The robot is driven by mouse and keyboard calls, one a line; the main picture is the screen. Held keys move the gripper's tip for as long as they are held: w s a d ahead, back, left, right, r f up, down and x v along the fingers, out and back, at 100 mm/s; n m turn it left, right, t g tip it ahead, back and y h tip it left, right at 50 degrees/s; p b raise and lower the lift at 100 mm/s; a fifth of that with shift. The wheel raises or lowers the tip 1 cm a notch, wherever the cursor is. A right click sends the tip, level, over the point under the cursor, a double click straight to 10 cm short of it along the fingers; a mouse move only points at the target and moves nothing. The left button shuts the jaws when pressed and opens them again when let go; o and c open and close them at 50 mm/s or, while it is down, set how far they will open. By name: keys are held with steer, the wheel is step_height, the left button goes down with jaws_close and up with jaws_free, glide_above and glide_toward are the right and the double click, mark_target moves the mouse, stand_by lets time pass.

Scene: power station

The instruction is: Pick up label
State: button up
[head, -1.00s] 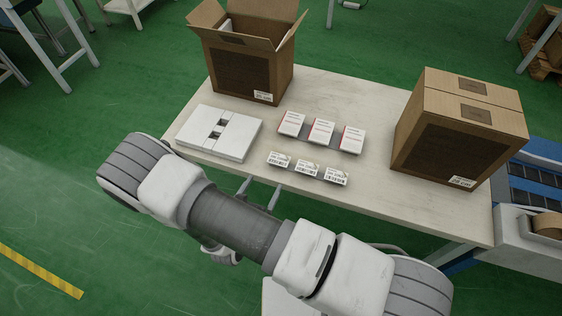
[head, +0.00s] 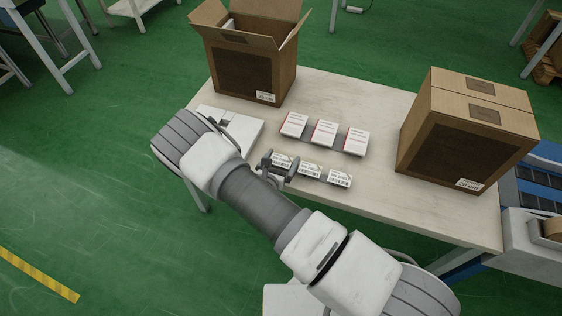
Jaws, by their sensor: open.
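Three small white labels with barcodes stand in a row on a grey holder near the table's front edge: the left label (head: 283,161), the middle label (head: 310,171) and the right label (head: 340,178). My gripper (head: 280,164) is open, with its fingers at the left label. One finger shows left of this label and the other near its front right. The fingers partly cover the left label, and I cannot tell whether they touch it.
Several white-and-red boxes (head: 324,133) stand in a row behind the labels. A white flat case (head: 245,128) lies at left, partly behind my arm. An open carton (head: 243,70) stands at the back left, a closed carton (head: 455,145) at right. The table (head: 385,105) is bare between the cartons.

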steer(key=shift+x, duration=1)
steer(key=c, duration=1)
steer(key=shift+c, duration=0.2)
steer(key=shift+r, duration=0.15)
steer(key=shift+r, duration=0.25)
steer(key=r, duration=0.1)
steer(key=r+p, duration=0.1)
steer(key=r, duration=0.2)
steer(key=shift+s+p, duration=0.25)
steer(key=shift+p, duration=0.15)
steer(key=s+d+r+p, duration=0.3)
steer(key=s+d+r, duration=0.25)
steer(key=s, duration=0.45)
steer(key=w+d+r+p, duration=0.2)
steer(key=r+p, duration=0.1)
steer(key=r, duration=0.9)
steer(key=w+d+r+p, duration=0.3)
steer(key=r+p, duration=0.1)
steer(key=r, duration=0.9)
steer(key=w+d+r+p, duration=0.2)
steer(key=w+r+p, duration=0.1)
steer(key=r, duration=1)
steer(key=shift+d+n+y+p, duration=0.3)
steer(key=shift+y+p, duration=0.1)
steer(key=shift+p, duration=0.05)
